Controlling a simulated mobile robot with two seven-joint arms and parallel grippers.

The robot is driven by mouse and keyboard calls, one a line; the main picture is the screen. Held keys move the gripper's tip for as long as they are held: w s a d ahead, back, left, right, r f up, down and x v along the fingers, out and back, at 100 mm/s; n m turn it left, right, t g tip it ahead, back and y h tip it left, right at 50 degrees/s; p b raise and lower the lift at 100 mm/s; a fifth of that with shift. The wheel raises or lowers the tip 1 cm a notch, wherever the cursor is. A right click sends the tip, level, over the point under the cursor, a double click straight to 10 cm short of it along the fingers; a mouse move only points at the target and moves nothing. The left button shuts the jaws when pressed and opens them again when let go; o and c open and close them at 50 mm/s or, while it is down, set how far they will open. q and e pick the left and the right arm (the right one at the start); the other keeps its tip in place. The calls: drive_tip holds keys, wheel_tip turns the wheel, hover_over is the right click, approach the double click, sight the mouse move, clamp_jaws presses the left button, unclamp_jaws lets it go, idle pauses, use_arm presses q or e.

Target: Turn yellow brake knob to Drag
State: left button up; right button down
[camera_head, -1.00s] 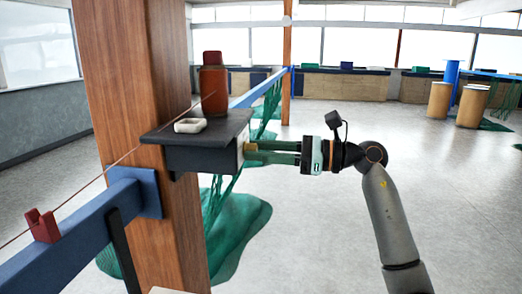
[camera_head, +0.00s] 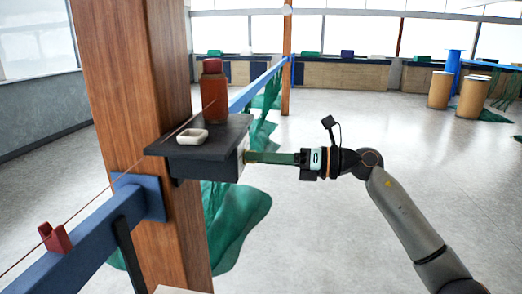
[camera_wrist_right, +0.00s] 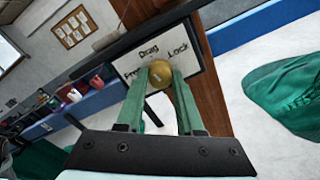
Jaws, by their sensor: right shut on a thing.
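The yellow brake knob (camera_wrist_right: 159,76) is round and sits on a white label plate (camera_wrist_right: 198,68) marked Free, Drag and Lock. In the right wrist view Free is to its left, Drag above it and Lock to its upper right. My right gripper (camera_wrist_right: 161,80) has its green fingers on either side of the knob, shut on it. In the head view my right gripper (camera_head: 247,157) reaches the plate side of the dark box (camera_head: 203,162) from the right; the knob is hidden there. I cannot tell which label the knob points to. My left gripper is not in view.
The box is fixed to a wooden post (camera_head: 128,80) with a blue rail (camera_head: 85,238). A red-brown bottle (camera_head: 213,95) and a white dish (camera_head: 192,138) are on the box's top. Green netting (camera_head: 240,215) lies on the floor below. Floor at right is clear.

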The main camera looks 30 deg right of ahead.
drive_tip(key=shift+r+m+p, duration=0.15)
drive_tip(key=shift+m+p, duration=0.5)
drive_tip(key=shift+m, duration=0.45)
drive_tip(key=c, duration=0.6)
unclamp_jaws()
drive_tip(key=b+v, duration=0.5)
drive_tip(key=v, duration=0.7)
drive_tip(key=shift+s+d, duration=0.1)
drive_tip(key=shift+d, duration=0.15)
